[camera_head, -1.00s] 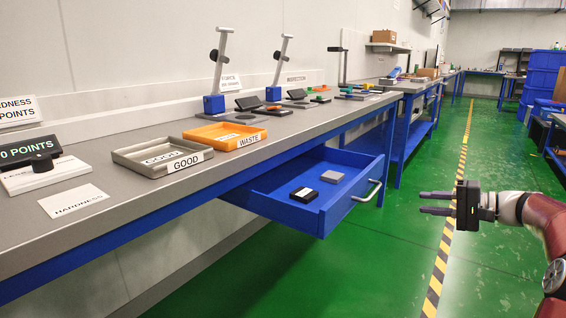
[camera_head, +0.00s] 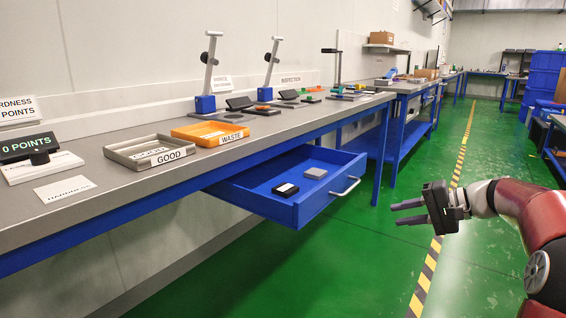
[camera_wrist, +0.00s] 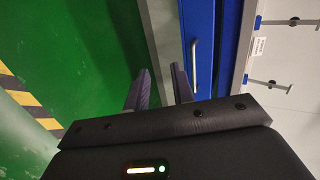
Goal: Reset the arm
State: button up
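My gripper (camera_head: 408,212) is over the green floor, to the right of the open drawer in the head view. Its two dark fingers point left and stand apart, with nothing between them. In the wrist view my gripper (camera_wrist: 160,88) also shows spread, empty fingers, with green floor and a blue drawer front (camera_wrist: 199,40) with a metal handle beyond. My red arm reaches in from the right edge of the head view.
A blue drawer (camera_head: 322,207) stands open below the bench with a black block (camera_head: 285,190) and a grey block (camera_head: 315,173) inside. A GOOD tray (camera_head: 118,153) and an orange WASTE tray (camera_head: 186,135) stand on the bench. The floor around my gripper is clear.

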jog(key=s+a+f+n+g+h+p, duration=0.1)
jog(key=s+a+n+g+h, duration=0.3)
jog(key=s+a, duration=0.85)
jog(key=s+f+n+t+h, duration=0.1)
jog(key=s+f+h, duration=0.1)
jog(key=s, duration=0.7)
jog(key=s+f+n+t+h+p, duration=0.1)
jog(key=s+h, duration=0.3)
jog(key=s, duration=0.5)
jog(key=shift+a+f+t+h+p, duration=0.35)
jog(key=shift+f+t, duration=0.15)
jog(key=shift+f, duration=0.4)
